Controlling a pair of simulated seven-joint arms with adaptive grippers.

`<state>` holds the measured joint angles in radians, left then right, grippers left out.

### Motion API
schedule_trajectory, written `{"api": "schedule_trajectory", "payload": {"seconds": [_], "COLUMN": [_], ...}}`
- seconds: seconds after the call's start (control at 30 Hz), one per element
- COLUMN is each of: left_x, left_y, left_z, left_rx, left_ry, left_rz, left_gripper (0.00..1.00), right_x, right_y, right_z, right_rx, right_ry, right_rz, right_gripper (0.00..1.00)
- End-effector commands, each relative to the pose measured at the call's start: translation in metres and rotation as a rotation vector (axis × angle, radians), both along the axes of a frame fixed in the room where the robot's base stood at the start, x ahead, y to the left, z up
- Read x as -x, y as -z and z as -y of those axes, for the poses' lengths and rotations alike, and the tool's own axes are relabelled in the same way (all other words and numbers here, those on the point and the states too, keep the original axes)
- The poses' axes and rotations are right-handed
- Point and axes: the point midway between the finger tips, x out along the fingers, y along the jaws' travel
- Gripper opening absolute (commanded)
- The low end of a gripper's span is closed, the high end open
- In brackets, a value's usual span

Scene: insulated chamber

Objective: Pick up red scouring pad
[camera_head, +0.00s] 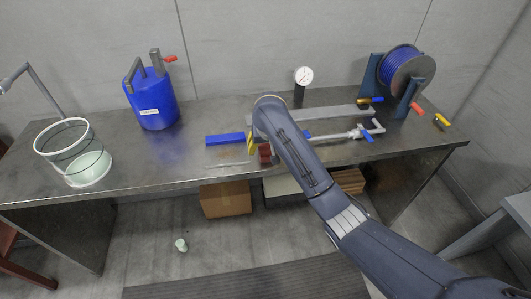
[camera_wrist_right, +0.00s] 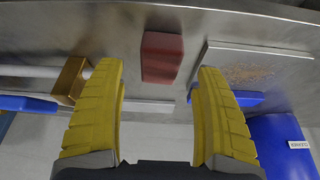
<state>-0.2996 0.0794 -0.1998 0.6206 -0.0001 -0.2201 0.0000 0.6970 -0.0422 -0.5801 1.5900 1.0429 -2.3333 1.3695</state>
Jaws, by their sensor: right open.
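The red scouring pad (camera_wrist_right: 162,57) is a small dark-red block lying on the metal bench. In the head view, only part of the pad (camera_head: 265,153) shows near the bench's front edge, beside my right arm. My right gripper (camera_wrist_right: 159,73) has yellow ribbed fingers and is open. In the wrist view, the pad appears between and just beyond the fingertips, with clear space on both sides. In the head view, one yellow finger of the gripper (camera_head: 251,142) shows just left of the pad; my arm hides the rest. My left gripper is not in view.
A shallow tray with brown crumbs (camera_wrist_right: 255,72) lies beside the pad. A blue bar (camera_head: 225,138) lies behind the tray. A blue canister (camera_head: 153,103), a wire hoop stand (camera_head: 62,136), pipe fittings (camera_head: 355,134) and a cable reel (camera_head: 403,68) are also on the bench.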

Motion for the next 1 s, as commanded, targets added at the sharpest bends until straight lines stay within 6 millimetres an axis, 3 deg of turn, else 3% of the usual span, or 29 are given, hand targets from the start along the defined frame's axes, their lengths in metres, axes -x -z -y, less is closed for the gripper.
{"api": "schedule_trajectory", "payload": {"seconds": [0.3, 0.7, 1.0], "left_x": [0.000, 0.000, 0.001], "left_y": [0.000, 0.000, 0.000], "left_z": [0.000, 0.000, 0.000], "left_rx": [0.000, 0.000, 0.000], "left_ry": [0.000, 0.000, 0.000], "left_rz": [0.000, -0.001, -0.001], "left_gripper": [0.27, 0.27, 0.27], "right_x": [-0.011, -0.013, -0.013], "right_y": [0.027, 0.031, 0.031], "right_z": [-0.001, -0.001, -0.001], "right_rx": [0.001, 0.001, 0.001], "right_ry": [0.000, 0.000, 0.000], "right_rz": [-0.001, 0.001, 0.001], "right_gripper": [0.71, 0.70, 0.35]}}
